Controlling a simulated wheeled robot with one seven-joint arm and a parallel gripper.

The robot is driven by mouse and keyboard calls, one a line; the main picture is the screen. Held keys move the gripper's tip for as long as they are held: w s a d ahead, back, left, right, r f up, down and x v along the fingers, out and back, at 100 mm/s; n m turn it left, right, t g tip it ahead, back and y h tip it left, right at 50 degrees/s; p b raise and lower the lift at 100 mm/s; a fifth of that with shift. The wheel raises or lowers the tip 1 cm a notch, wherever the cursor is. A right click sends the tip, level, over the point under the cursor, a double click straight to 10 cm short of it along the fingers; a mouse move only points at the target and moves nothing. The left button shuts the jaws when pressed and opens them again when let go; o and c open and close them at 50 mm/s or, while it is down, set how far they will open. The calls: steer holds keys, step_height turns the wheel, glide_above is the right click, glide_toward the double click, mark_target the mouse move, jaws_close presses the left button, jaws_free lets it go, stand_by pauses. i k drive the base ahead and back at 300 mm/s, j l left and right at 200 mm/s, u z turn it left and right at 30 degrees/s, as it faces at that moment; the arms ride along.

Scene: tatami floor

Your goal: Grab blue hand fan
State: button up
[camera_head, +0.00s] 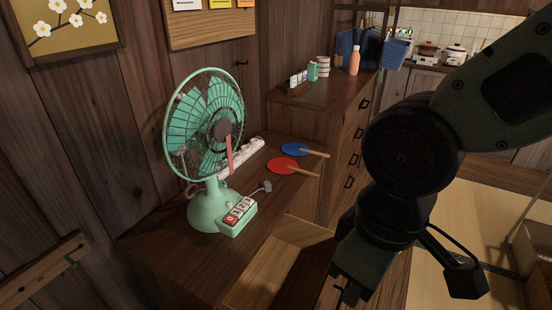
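The blue hand fan (302,149) lies flat on the dark wooden cabinet top. Its light wooden handle points right toward the cabinet's edge. A red hand fan (284,166) lies just in front of it, also with its handle to the right. My gripper (408,288) hangs at the lower right, in front of and to the right of both fans. Its two fingers look spread wide apart, with nothing visible between them. It is clear of the blue fan.
A green electric fan (207,212) with a number block (238,217) stands left of the hand fans. A white power strip (240,155) lies behind. A drawer (276,262) is open in front. A taller chest (335,95) holding a bottle (354,60) stands behind.

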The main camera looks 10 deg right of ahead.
mark_target(296, 150)
steer(key=l+u, duration=0.15)
steer(key=k+l+u, duration=0.15)
steer(key=l, duration=0.15)
steer(key=i+l+u, duration=0.35)
steer(key=i+l, duration=0.95)
